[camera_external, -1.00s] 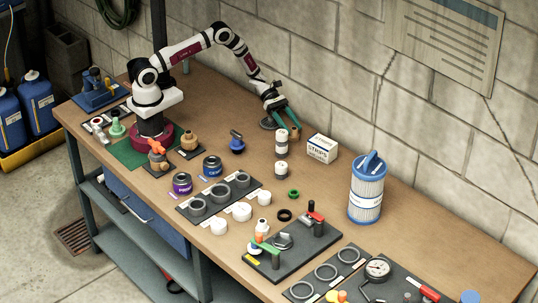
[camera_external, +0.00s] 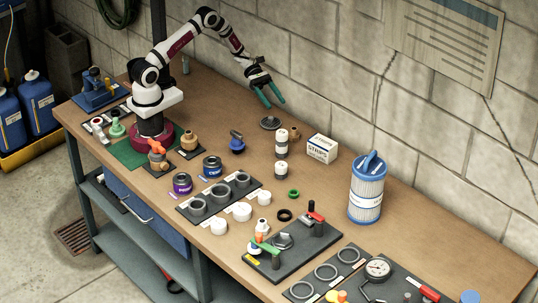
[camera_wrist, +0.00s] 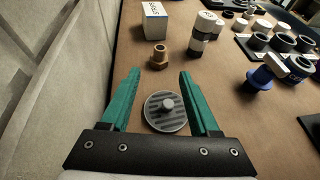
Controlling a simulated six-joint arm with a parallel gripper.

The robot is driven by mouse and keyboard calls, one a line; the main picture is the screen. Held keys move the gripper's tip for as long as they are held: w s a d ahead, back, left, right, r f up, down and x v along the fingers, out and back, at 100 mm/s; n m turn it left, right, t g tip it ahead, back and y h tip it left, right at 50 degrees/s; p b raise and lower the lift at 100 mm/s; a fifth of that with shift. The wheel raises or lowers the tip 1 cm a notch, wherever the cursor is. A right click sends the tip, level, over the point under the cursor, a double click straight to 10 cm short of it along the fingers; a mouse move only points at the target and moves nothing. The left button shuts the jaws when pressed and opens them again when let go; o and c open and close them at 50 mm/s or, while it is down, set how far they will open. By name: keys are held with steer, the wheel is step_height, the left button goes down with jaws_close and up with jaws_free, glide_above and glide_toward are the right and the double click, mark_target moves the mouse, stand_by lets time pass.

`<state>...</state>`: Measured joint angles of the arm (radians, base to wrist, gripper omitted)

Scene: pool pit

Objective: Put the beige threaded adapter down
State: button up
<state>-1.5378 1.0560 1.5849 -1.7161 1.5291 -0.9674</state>
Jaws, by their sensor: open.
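The beige threaded adapter (camera_external: 295,132) stands on the bench near the wall, just left of the white box. In the wrist view it shows as a tan fitting (camera_wrist: 158,58) with a wider lower part, beyond my fingertips and touching neither finger. My gripper (camera_external: 273,97) is open and empty, raised above the bench beside the wall. Its two green fingers (camera_wrist: 158,73) are spread wide in the wrist view. A round grey slotted disc with a centre knob (camera_wrist: 166,112) lies on the bench below, seen between the fingers.
A white box (camera_external: 321,148) and stacked white-and-dark bottles (camera_external: 281,162) stand near the adapter. A blue valve-like part (camera_external: 237,143) lies left of them. A tall filter cartridge (camera_external: 367,190) stands farther right. The block wall (camera_external: 330,85) runs close behind my gripper.

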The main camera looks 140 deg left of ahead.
steer(key=w+d+r+m+g+h, duration=0.2)
steer(key=d+r+m+g, duration=0.15)
steer(key=d+m, duration=0.4)
steer(key=w+d+r+m+g+h, duration=0.2)
steer(key=w+d+r+m+g, duration=0.15)
steer(key=d, duration=0.65)
steer(key=w+d+r+m+g+h, duration=0.2)
steer(key=d+r+m, duration=0.2)
steer(key=d+m, duration=0.3)
steer(key=s+d+r+m+g+y, duration=0.1)
steer(key=s+d+m+g, duration=0.15)
steer(key=d, duration=0.25)
steer(key=s+d+r+m+g+y, duration=0.1)
steer(key=s+d+r+m, duration=0.1)
steer(key=d+m, duration=0.2)
steer(key=s+d+r+m+y, duration=0.1)
steer(key=s+d+m+y, duration=0.2)
steer(key=s+m+y, duration=0.4)
steer(key=s+m+g, duration=0.1)
steer(key=s+m, duration=0.4)
steer(key=m, duration=0.3)
steer(key=shift+d+r+y, duration=0.2)
steer(key=shift+y, duration=0.2)
